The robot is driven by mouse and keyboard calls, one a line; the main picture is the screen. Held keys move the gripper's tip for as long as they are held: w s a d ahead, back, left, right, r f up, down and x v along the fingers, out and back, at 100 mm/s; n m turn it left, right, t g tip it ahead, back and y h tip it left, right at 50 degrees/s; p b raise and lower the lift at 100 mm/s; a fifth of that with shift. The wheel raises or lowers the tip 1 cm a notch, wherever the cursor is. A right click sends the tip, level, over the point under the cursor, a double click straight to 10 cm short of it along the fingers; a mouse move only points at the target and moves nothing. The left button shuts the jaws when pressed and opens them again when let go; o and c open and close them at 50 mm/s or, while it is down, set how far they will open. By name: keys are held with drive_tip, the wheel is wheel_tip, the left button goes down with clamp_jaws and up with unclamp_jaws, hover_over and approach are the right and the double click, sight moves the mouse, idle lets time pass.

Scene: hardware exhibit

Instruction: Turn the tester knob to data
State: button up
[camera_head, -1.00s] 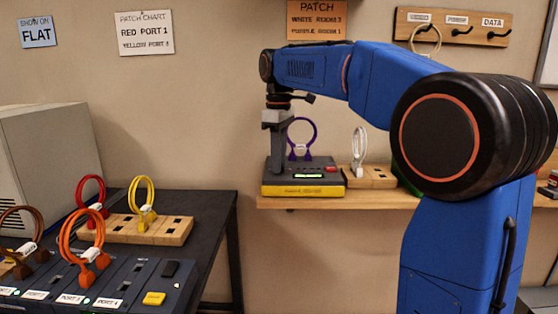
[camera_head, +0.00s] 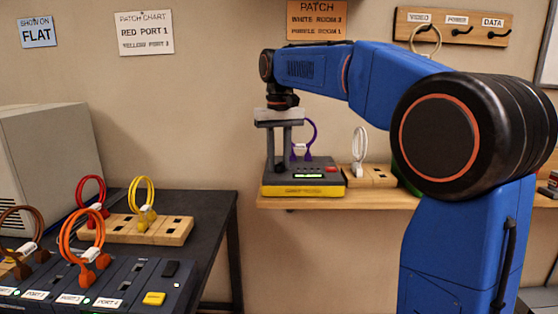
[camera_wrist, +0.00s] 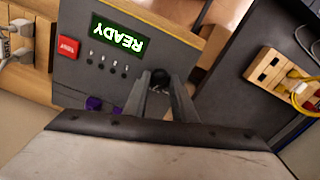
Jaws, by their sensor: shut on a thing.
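The tester (camera_head: 335,180) is a grey box with a yellow front edge on the wall shelf, with a lit green display. In the wrist view the tester (camera_wrist: 72,82) appears upside down; its display (camera_wrist: 120,42) reads READY. A dark round knob (camera_wrist: 160,77) sits on its top face. My gripper (camera_head: 279,168) points straight down over the tester's left part. In the wrist view my gripper (camera_wrist: 161,84) has its fingertips closed around the knob. The knob's pointer and any setting labels are hidden or too small to read.
A white cable (camera_head: 359,146) stands on a wooden block to the right. A dark table (camera_head: 219,215) with colored cables is at left. Hooks labelled VIDEO, POWER and DATA (camera_head: 493,22) hang above.

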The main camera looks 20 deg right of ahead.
drive_tip(key=m, duration=0.5)
drive_tip(key=shift+m, duration=0.3)
idle(0.4)
drive_tip(key=o, duration=1)
drive_tip(key=shift+o, duration=0.2)
wheel_tip(320, 180, up, 12)
